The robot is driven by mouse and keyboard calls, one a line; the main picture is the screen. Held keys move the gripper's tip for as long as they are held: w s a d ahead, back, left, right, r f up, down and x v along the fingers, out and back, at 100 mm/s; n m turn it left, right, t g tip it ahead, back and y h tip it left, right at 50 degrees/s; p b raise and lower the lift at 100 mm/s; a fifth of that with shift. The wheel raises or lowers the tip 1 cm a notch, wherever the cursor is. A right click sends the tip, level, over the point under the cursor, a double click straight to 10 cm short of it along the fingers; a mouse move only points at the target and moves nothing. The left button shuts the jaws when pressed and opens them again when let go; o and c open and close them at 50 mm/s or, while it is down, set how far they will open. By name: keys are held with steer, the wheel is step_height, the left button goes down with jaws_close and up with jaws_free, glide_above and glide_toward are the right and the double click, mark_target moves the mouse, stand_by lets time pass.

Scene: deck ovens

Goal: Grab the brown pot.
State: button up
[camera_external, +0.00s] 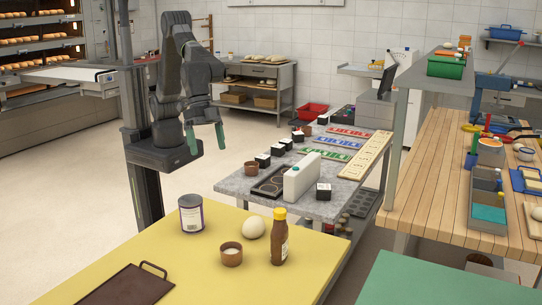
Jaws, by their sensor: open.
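A small brown pot (232,258) with pale contents stands upright on the yellow table. My gripper (205,146) has green fingers that point down, apart and empty. In the picture it hangs up and left of the grey table, well clear of all three pots.
On the yellow table (130,240), a can (191,214), a dough ball (254,227) and a brown bottle (279,238) stand around the pot. A dark tray (125,287) lies front left. The grey table (235,185) holds a white container (301,177) and several black-and-white cubes.

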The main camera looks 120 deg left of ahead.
steer(key=shift+c, duration=1.3)
steer(key=m+b, duration=0.8)
steer(key=b, duration=0.2)
glide_toward(231, 248)
steer(key=shift+g+h, duration=0.3)
steer(key=x, duration=0.3)
steer(key=p+x, duration=0.1)
steer(key=x, duration=0.1)
steer(key=shift+w+a, duration=0.3)
steer(key=shift+w, duration=0.05)
steer(key=shift+p+x, duration=1.05)
steer(key=shift+x, duration=1.6)
steer(key=shift+s, duration=0.15)
steer(key=c, duration=1.2)
